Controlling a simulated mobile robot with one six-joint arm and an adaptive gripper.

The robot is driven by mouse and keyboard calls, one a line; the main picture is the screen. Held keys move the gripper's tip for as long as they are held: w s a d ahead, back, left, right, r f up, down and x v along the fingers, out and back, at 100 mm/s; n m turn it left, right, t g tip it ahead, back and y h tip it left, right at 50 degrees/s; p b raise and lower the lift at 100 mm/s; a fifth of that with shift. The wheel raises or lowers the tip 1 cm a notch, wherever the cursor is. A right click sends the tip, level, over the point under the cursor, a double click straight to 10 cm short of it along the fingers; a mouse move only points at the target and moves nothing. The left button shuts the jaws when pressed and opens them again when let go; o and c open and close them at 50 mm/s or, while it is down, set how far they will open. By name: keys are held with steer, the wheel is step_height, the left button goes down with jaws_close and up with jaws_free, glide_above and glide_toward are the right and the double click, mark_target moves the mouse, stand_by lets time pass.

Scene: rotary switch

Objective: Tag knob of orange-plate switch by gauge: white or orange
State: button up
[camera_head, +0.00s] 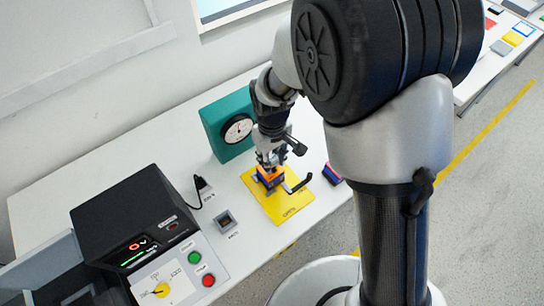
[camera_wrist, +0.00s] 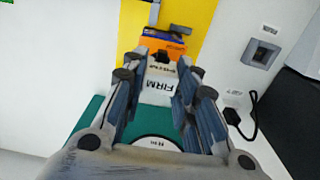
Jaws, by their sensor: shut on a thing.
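My gripper (camera_wrist: 163,60) points down over the yellow plate (camera_head: 285,207), which also shows in the wrist view (camera_wrist: 205,18). Its fingers are closed on an orange block (camera_wrist: 157,47) with dark blue on its far side; orange also shows under the gripper in the head view (camera_head: 268,172). A white face lettered "FIRM" shows between the fingers. Whether it is part of the block is unclear. The switch knob is hidden or not distinct. A black handle (camera_head: 299,184) sticks out on the plate's right. The round gauge (camera_head: 238,130) sits in a teal housing (camera_head: 214,118); its reading is too small to tell.
A blue and red block (camera_head: 333,173) lies right of the plate. A grey socket (camera_head: 226,220) and a black plug with cable (camera_head: 201,184) are on the left. A black control box (camera_head: 125,215) with green and red buttons stands at the lower left. White table (camera_head: 130,160) is clear behind.

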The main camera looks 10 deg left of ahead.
steer(key=shift+f+b, duration=0.5)
steer(key=shift+f, duration=0.3)
steer(key=o, duration=0.9)
steer(key=shift+r, duration=0.1)
step_height(320, 180, up, 12)
step_height(320, 180, up, 9)
steer(key=p, duration=0.8)
glide_above(272, 158)
